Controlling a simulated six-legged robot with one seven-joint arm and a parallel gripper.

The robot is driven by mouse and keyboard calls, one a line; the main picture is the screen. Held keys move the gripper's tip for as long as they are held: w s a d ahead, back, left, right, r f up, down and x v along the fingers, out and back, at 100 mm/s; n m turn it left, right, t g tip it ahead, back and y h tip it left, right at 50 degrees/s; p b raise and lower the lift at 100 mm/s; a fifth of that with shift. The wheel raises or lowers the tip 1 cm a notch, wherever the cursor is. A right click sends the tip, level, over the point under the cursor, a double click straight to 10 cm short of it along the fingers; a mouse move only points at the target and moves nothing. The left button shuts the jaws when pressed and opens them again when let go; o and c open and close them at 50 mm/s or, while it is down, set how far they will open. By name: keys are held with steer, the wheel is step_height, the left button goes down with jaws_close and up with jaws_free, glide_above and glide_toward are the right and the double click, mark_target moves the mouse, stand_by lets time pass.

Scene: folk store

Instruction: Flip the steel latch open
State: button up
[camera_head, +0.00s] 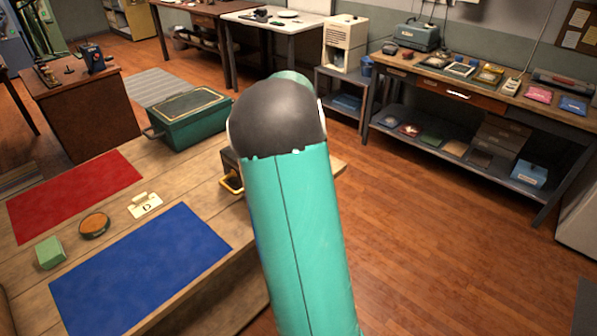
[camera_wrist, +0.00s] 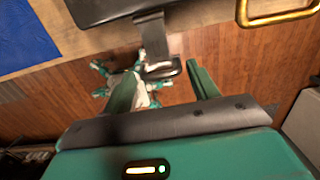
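The steel latch (camera_wrist: 153,42) is a grey strip with a wider, bent end. In the wrist view it extends down from the edge of a dark box (camera_wrist: 105,8). My gripper (camera_wrist: 162,78) is open, with its two green fingers on either side of the latch's lower end in the picture. A gap shows between each finger and the latch; I cannot tell how far in depth the latch is. A brass handle (camera_wrist: 278,17) is at the upper right. In the head view, my arm hides the latch, my gripper and most of the dark box (camera_head: 231,163).
Open floor (camera_head: 430,230) lies to the right.

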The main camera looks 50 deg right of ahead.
steer(key=shift+r, duration=0.15)
step_height(320, 180, up, 14)
steer(key=s, duration=0.1)
steer(key=shift+f, duration=0.25)
stand_by(0.9)
steer(key=s+a+r+n+t, duration=0.1)
steer(key=s+a+r+n, duration=0.1)
steer(key=a+n, duration=0.85)
steer(key=s+a+r+n+t, duration=0.25)
steer(key=a+n, duration=0.55)
steer(key=a, duration=0.5)
steer(key=s+a+f+n+t, duration=0.1)
steer(key=s+a+f+n, duration=0.2)
steer(key=s+a+n, duration=0.7)
steer(key=a+n, duration=0.3)
steer(key=n, duration=0.4)
steer(key=shift+s+f, duration=0.15)
steer(key=shift+f, duration=0.05)
